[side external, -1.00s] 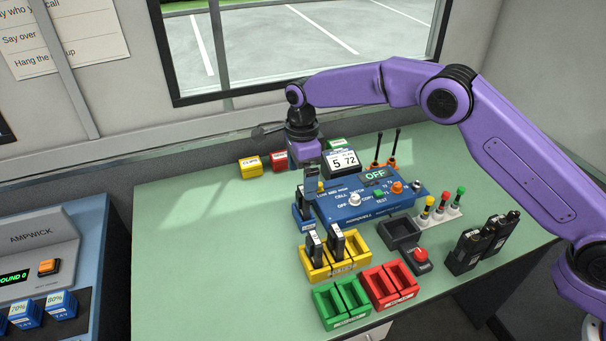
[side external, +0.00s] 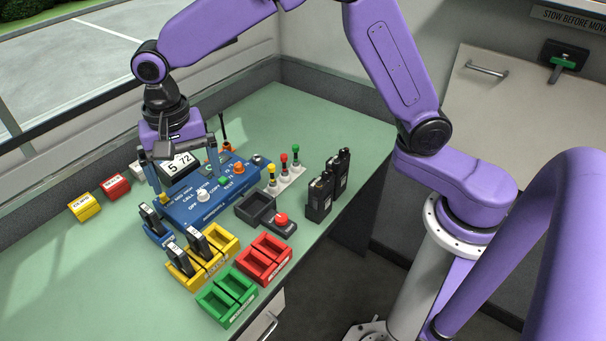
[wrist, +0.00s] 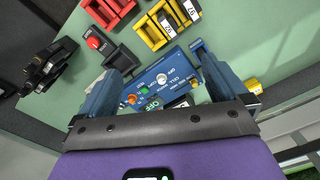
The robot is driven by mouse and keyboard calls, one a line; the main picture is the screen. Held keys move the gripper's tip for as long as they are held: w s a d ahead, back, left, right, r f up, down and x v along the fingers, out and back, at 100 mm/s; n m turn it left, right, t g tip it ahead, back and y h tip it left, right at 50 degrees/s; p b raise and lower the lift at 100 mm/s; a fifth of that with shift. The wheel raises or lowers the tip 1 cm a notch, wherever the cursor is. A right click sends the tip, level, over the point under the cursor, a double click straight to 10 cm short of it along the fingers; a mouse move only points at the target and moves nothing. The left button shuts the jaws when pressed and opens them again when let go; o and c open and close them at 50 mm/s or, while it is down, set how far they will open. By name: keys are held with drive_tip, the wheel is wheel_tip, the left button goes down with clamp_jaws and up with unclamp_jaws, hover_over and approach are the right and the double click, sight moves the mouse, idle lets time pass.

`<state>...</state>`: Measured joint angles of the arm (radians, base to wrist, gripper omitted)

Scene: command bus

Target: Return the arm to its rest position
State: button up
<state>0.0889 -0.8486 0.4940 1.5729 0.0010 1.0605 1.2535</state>
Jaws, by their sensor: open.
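My gripper (side external: 188,185) is open and empty, pointing down over the blue control box (side external: 222,204) on the green table. Its two fingers straddle the far part of the box in the side view; whether they touch it I cannot tell. In the wrist view my gripper (wrist: 162,70) has a finger on each side, with the box (wrist: 172,75) between and beyond them. The box carries a white knob, coloured buttons and a display reading OFF. My arm arches over the table, its upper links high and bent.
Several near containers: a blue holder (side external: 158,236) with one black pack, a yellow tray (side external: 207,266) with two, empty green (side external: 226,297) and red (side external: 263,260) trays. Black radios (side external: 320,197) stand right. Yellow (side external: 84,207) and red (side external: 116,186) blocks sit left.

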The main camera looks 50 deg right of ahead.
drive_tip(key=s+d+n, duration=0.9)
drive_tip(key=s+d, duration=0.2)
drive_tip(key=s, duration=0.2)
drive_tip(key=s+d+r+n, duration=0.1)
drive_tip(key=s+d+n, duration=0.8)
drive_tip(key=s, duration=0.5)
drive_tip(key=shift+d, duration=1)
drive_tip(key=shift+c, duration=0.3)
